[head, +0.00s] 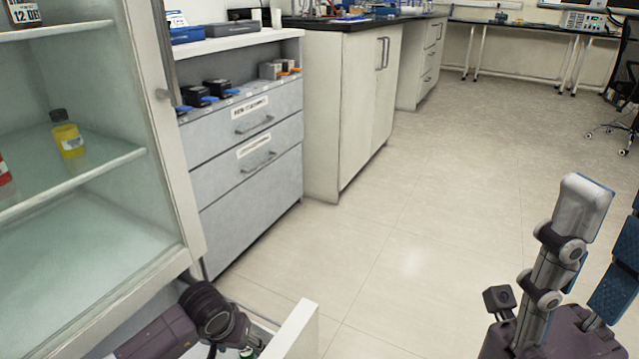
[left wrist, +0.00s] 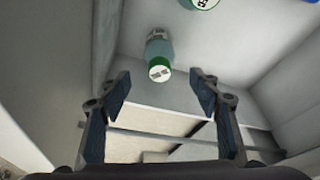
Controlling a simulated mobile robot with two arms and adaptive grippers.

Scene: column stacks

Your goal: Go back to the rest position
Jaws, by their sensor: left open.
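My left gripper (left wrist: 161,90) is open and empty in the left wrist view, its two blue-padded fingers wide apart. A bottle with a green cap (left wrist: 160,72) stands just beyond the fingertips, apart from them. In the head view my left arm's wrist (head: 213,318) is low over an open white drawer (head: 298,330), and its fingers are hidden. My right gripper (head: 606,235) is at the lower right edge, over the floor, with its fingers apart and partly cut off by the frame.
A second green-capped bottle (left wrist: 200,3) is in the drawer. A glass-shelved cabinet with a yellow bottle (head: 68,134) is at left. A grey drawer unit (head: 245,190) and a white counter cabinet (head: 335,110) stand beyond. The floor (head: 430,200) in the middle is clear.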

